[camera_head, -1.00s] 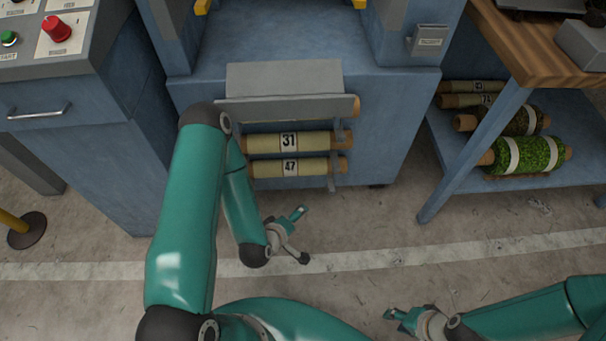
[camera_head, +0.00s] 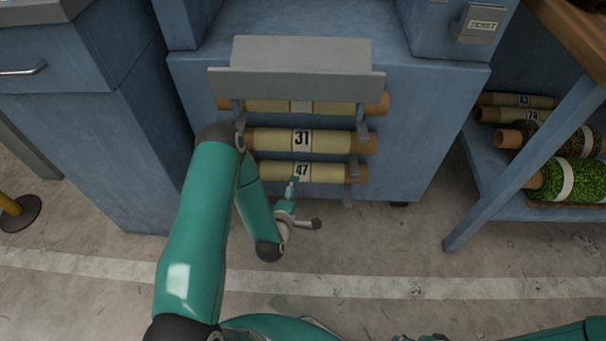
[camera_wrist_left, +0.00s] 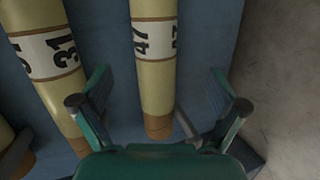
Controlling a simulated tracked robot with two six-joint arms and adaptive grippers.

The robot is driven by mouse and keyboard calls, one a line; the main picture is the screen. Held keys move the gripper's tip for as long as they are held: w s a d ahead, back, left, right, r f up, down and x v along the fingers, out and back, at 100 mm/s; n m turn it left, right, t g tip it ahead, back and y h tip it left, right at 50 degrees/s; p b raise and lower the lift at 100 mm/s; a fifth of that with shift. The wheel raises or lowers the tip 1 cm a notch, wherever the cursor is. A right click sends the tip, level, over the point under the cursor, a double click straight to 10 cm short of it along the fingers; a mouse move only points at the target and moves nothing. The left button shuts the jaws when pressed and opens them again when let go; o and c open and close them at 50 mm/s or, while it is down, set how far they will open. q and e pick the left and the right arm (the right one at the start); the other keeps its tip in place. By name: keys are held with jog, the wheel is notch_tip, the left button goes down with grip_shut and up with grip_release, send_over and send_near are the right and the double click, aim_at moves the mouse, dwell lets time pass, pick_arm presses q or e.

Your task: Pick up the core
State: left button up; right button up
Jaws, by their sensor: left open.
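Several cores with tan ends and yellowish wraps lie level in a rack on the front of the blue machine in the head view. The core labelled 31 (camera_head: 335,142) is above the core labelled 47 (camera_head: 325,173). Another core (camera_head: 345,107) sits at the top, partly under a grey cover. My left gripper (camera_head: 306,201) is open and empty, just in front of and below core 47. In the left wrist view, core 47 (camera_wrist_left: 155,75) lies between the open fingers (camera_wrist_left: 158,98), with core 31 (camera_wrist_left: 52,60) to the left. My right gripper is barely visible at the bottom edge.
Grey brackets (camera_head: 355,165) hold the cores near their right ends. A table leg (camera_head: 490,185) stands between. The concrete floor in front (camera_head: 400,250) is clear.

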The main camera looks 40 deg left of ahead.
aim_at(301, 175)
pick_arm(q)
jog(key=b+x, duration=0.1)
jog(key=x, duration=0.4)
jog(key=b+x, duration=0.1)
jog(key=x, duration=0.2)
jog(key=shift+w+a+r+b, duration=0.15)
jog(key=shift+w+r+b, duration=0.05)
jog(key=shift+w+b, duration=0.1)
jog(key=c, duration=1.6)
jog(key=shift+r, duration=0.1)
jog(key=shift+c, duration=0.3)
